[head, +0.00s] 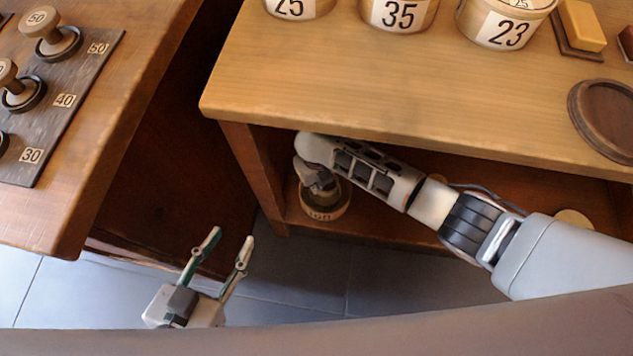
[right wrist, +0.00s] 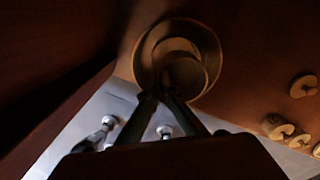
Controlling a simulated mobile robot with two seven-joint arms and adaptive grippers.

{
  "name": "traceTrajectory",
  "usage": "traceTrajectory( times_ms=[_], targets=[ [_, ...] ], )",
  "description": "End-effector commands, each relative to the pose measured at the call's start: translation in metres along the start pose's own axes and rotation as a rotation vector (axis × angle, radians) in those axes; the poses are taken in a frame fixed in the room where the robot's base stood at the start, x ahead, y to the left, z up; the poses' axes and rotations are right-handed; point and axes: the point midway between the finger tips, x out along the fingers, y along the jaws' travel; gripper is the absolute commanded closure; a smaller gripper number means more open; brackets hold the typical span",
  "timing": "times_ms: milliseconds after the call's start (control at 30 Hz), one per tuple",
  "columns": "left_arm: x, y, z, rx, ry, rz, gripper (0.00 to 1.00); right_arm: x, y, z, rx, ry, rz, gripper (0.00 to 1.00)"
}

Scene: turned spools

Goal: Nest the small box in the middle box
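My right gripper (head: 318,186) reaches under the table top, down at a round wooden box with a label reading 100 (head: 322,213) on the lower shelf. In the right wrist view this round box (right wrist: 208,40) shows with its mouth toward the camera. A smaller round piece (right wrist: 190,75) lies within its outline, at the fingertips (right wrist: 160,92). The fingertips are close together; shadow hides whether they grip its wall. I cannot tell for sure which box is the small one and which the middle one. My left gripper (head: 218,255) is open and empty above the floor.
Round tubs labelled 35 (head: 398,14) and 23 (head: 503,25) stand on the table top (head: 380,85), with a yellow block (head: 582,25) and a dark round dish (head: 606,115). A side counter at left holds spools on a numbered board (head: 75,75). The table edge overhangs the shelf.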

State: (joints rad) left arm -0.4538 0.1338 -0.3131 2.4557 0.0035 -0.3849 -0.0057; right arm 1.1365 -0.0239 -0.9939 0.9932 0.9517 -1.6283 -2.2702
Motion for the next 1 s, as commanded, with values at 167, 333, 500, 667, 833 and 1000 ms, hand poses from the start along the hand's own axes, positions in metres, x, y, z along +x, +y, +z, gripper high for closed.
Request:
traceTrajectory(
  times_ms=[167,333,500,667,833,1000],
  targets=[
    [-0.0005,0.0002,0.0012,0.002,-0.003,0.001,0.63,-0.0013,-0.0005,0.0009,0.000,-0.002,-0.001,1.00],
    [-0.0014,0.0005,0.0045,0.003,-0.009,0.003,0.63,-0.0011,-0.0004,0.0006,0.000,-0.001,-0.001,1.00],
    [-0.0020,0.0004,0.0043,0.005,-0.010,0.003,0.63,-0.0014,-0.0004,0.0005,0.000,-0.001,-0.001,1.00],
    [-0.0022,0.0001,0.0026,0.006,-0.007,0.002,0.63,-0.0011,-0.0003,0.0001,0.001,-0.001,-0.001,1.00],
    [-0.0023,0.0001,0.0034,0.006,-0.008,0.002,0.63,-0.0005,0.0000,-0.0003,0.000,0.000,-0.001,1.00],
    [-0.0023,0.0001,0.0037,0.006,-0.009,0.002,0.63,-0.0004,0.0001,-0.0003,0.000,0.000,-0.001,1.00]
  ],
)
